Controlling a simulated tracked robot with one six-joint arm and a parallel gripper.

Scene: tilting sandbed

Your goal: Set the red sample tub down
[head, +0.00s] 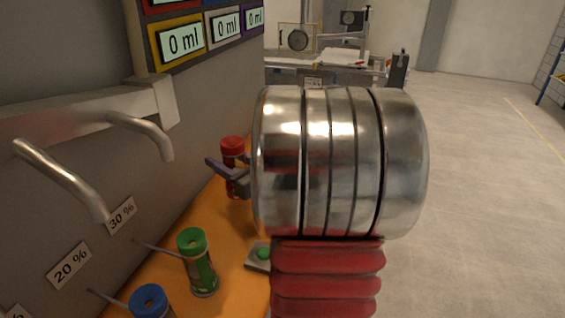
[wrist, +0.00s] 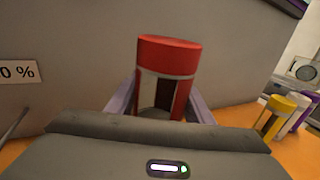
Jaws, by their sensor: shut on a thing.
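The red sample tub (head: 232,146) is a red cylinder with a grey band. In the head view it is upright, close to the grey panel, and partly hidden behind my gripper (head: 229,177). In the wrist view the red tub (wrist: 168,62) stands between the two fingers of my gripper (wrist: 160,105), which is shut on it. Its lower part is hidden by the gripper body. The orange surface (head: 225,285) lies below. I cannot tell whether the tub's base touches it.
A green tub (head: 198,265) and a blue tub (head: 150,302) stand on the orange surface, near metal spouts (head: 62,180). A green button (head: 263,253) is beside the green tub. Yellow (wrist: 275,115), purple and white tubs stand at right in the wrist view. Displays (head: 184,42) read 0 ml.

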